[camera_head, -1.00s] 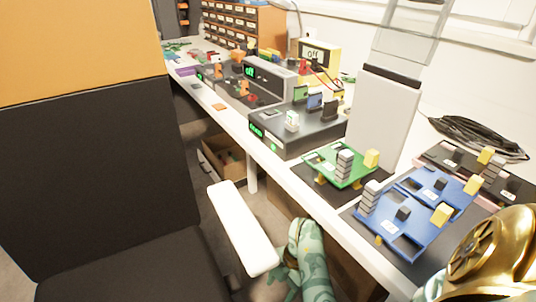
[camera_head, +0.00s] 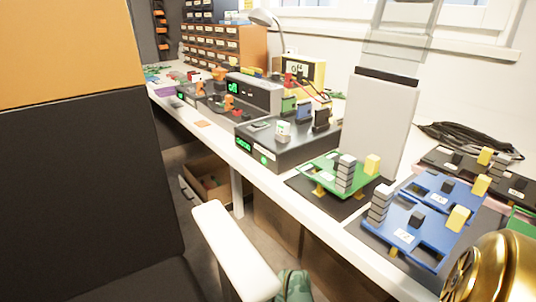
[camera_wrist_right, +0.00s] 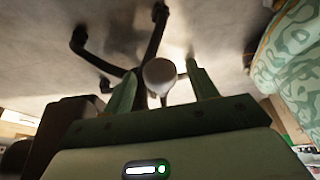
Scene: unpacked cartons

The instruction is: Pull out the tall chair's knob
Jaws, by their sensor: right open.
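The tall chair (camera_head: 75,180) fills the left of the head view, with a black back, an orange upper panel and a white armrest (camera_head: 235,250). In the right wrist view a pale grey rounded knob (camera_wrist_right: 160,72) shows between the two green fingers of my right gripper (camera_wrist_right: 161,72). The fingers are apart, one on each side of the knob in the picture. I cannot tell whether either touches it. The knob's far end and its mount are partly hidden. My left gripper is in neither view.
Dark chair-base legs (camera_wrist_right: 118,66) spread over the floor behind the knob. A long white workbench (camera_head: 262,178) runs beside the chair, carrying circuit boards, a black instrument (camera_head: 290,150) and drawer cabinets. An open drawer (camera_head: 206,178) sits below the bench.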

